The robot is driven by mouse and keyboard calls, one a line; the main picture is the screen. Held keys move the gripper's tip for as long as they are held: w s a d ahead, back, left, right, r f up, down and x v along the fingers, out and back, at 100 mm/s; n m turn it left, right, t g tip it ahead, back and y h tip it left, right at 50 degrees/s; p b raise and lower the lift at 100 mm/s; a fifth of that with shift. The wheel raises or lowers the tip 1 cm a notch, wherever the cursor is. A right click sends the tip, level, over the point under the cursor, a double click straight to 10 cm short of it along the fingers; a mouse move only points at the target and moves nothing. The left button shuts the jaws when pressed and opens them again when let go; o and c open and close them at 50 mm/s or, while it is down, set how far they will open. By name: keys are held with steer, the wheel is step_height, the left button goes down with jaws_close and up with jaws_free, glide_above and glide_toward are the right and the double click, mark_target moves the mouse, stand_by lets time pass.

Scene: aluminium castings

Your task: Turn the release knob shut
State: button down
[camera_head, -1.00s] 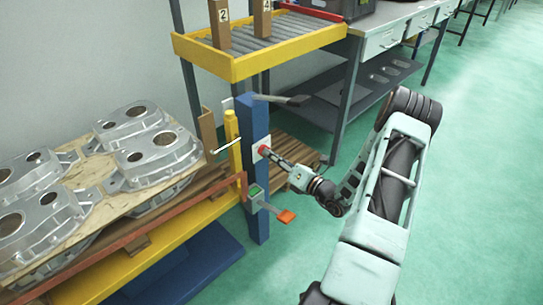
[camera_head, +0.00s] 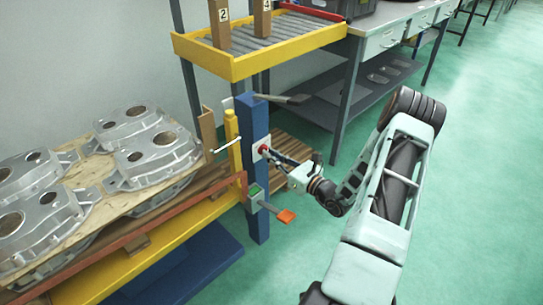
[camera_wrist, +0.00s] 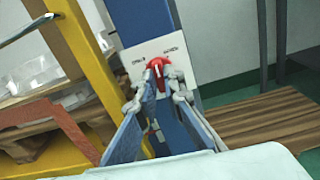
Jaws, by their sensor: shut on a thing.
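The release knob (camera_wrist: 158,67) is red with a pale pointer line and sits on a white plate (camera_wrist: 140,53) with small dark lettering, too small to read. The plate is fixed to a blue post (camera_head: 257,190). In the head view the red knob (camera_head: 263,149) shows just beyond my fingertips. My gripper (camera_wrist: 160,82) is shut on the knob, with one finger on each side of it. In the head view my gripper (camera_head: 272,153) reaches the post from the right. The fingers hide the knob's lower sides.
A grey lever (camera_head: 284,99) juts out above. Castings (camera_head: 155,155) lie on a board at left. Wooden pallet slats (camera_wrist: 265,118) lie behind the post. The floor at right is clear.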

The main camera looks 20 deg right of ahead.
steer(key=shift+f+n+b, duration=0.1)
steer(key=shift+n+b, duration=1.15)
steer(key=shift+n, duration=3.65)
steer(key=c, duration=2)
jaws_free()
steer(key=shift+c, duration=0.2)
steer(key=shift+s, duration=0.1)
steer(key=v, duration=1.2)
